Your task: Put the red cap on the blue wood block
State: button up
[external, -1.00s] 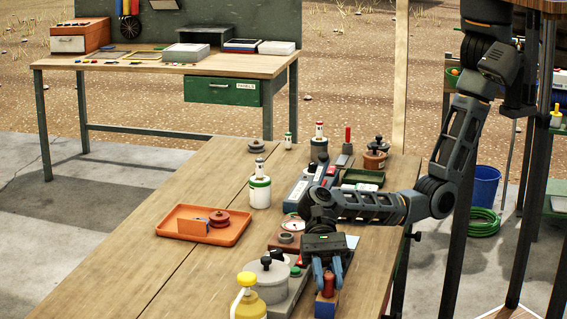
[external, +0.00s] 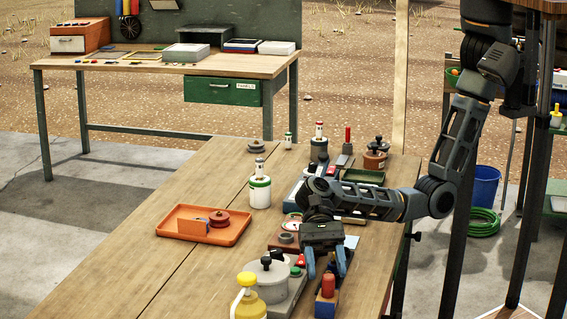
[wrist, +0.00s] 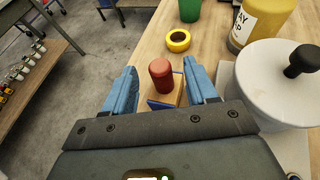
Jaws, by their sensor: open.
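The red cap (external: 328,285) is an upright red cylinder. It stands on top of the blue wood block (external: 326,306), which has blue sides and a bare wood top, near the front right of the table. In the wrist view the red cap (wrist: 161,76) rests on the wood top of the block (wrist: 164,103), between my two blue fingers. My gripper (external: 327,272) is open and empty, just above and around the cap. A gap shows on each side of the cap in the wrist view.
A yellow bottle (external: 248,300) and a white pot with a black knob (external: 267,282) stand close left of the block. A yellow tape ring (wrist: 178,40) lies beyond it. An orange tray (external: 190,234) sits further left, with bare table around it.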

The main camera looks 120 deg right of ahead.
jog(key=v, duration=0.9)
